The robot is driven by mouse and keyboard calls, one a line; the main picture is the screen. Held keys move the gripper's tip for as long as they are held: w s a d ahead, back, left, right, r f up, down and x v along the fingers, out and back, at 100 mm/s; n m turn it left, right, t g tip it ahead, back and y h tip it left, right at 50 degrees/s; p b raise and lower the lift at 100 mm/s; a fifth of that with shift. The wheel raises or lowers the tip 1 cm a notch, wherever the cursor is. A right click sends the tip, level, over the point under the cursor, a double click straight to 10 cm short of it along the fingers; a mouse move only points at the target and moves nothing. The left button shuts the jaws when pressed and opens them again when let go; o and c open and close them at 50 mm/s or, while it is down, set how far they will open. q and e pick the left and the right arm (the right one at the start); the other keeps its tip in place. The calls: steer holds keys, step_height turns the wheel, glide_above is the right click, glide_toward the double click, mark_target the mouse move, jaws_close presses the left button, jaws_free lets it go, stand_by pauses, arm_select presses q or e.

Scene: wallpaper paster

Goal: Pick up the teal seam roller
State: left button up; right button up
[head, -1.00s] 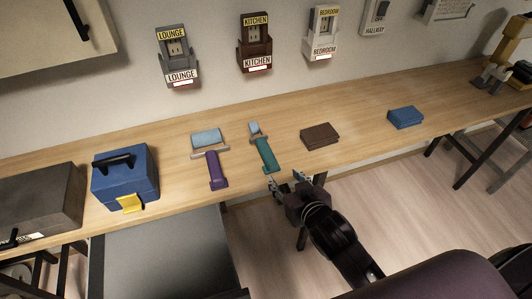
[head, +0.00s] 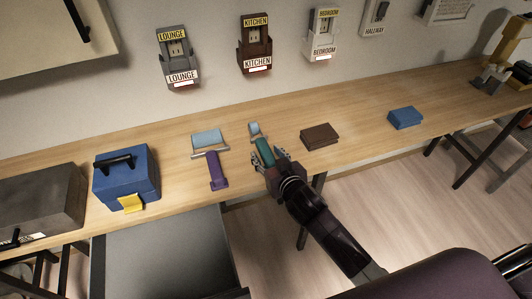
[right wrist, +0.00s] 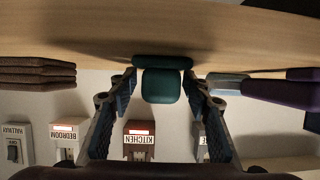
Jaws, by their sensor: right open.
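The teal seam roller (head: 263,149) lies on the wooden table with its light blue roller end toward the wall. My right gripper (head: 270,159) is at the handle end, its open fingers on either side of the teal handle. In the right wrist view the teal handle (right wrist: 162,86) shows end-on between the two spread fingers, with a gap on each side. The gripper hides the near end of the handle in the head view. My left gripper is not in view.
A brown block (head: 319,136) is to the right, and a blue block (head: 405,117) farther right. A blue box (head: 125,178) stands at left. Labelled wall holders (head: 255,45) hang behind.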

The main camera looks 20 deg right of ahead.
steer(key=shift+r, duration=0.1)
jaws_close()
stand_by(0.3)
